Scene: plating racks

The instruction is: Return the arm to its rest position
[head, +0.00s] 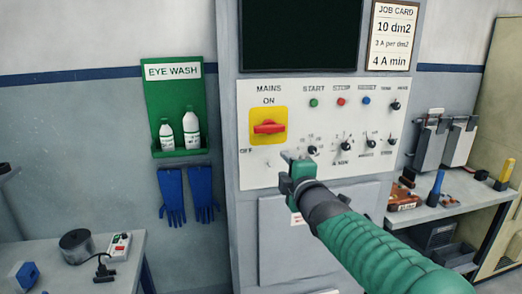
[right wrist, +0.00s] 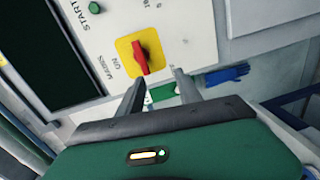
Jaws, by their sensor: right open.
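My right arm, green with a dark wrist, reaches in from the lower right in the head view. Its gripper (head: 292,165) is in front of the white control panel (head: 350,101), below and right of the red mains switch handle (head: 268,127) on its yellow plate. The handle lies about level, with ON printed above it and OFF at lower left. In the right wrist view the gripper (right wrist: 158,88) has its two fingers spread apart with nothing between them. The red handle (right wrist: 140,58) shows beyond the fingertips, apart from them. My left gripper is not in view.
A green eye wash holder (head: 178,105) with two white bottles hangs left of the cabinet, above blue gloves (head: 187,196). A bench (head: 80,272) stands lower left. A right bench (head: 438,214) holds tools. Open space lies between the left bench and my arm.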

